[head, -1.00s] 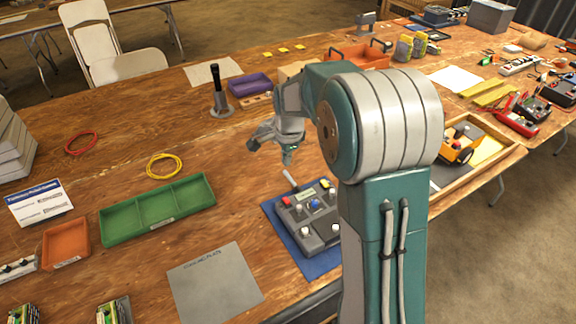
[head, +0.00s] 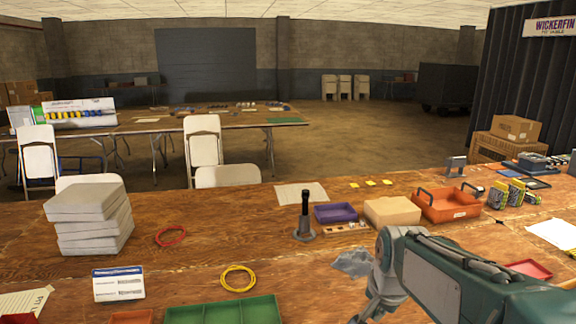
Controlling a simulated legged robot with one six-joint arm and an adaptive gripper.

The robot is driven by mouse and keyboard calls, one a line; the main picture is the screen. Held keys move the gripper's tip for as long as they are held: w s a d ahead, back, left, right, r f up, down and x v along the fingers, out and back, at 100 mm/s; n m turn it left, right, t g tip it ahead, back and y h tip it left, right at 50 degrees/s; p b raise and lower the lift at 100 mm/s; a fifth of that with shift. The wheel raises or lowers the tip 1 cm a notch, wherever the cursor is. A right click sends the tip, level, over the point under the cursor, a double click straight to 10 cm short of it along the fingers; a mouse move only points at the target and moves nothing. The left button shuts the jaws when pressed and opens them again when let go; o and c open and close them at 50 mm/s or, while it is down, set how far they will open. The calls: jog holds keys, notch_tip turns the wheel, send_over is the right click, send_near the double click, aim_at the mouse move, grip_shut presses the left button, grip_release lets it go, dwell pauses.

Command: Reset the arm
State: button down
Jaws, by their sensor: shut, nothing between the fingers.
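My arm reaches in from the lower right corner of the head view, over the wooden table (head: 210,215). The table area under my arm is hidden or out of frame.
A green tray (head: 222,311), yellow cable ring (head: 238,279), red ring (head: 171,236) and stacked grey boxes (head: 88,218) lie left.

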jog(key=s+r+n+t, duration=0.2)
jog(key=s+n, duration=0.6)
jog(key=s, duration=0.8)
jog(key=shift+s+a+n, duration=0.15)
jog(key=shift+a+n, duration=0.15)
jog(key=shift+a, duration=0.15)
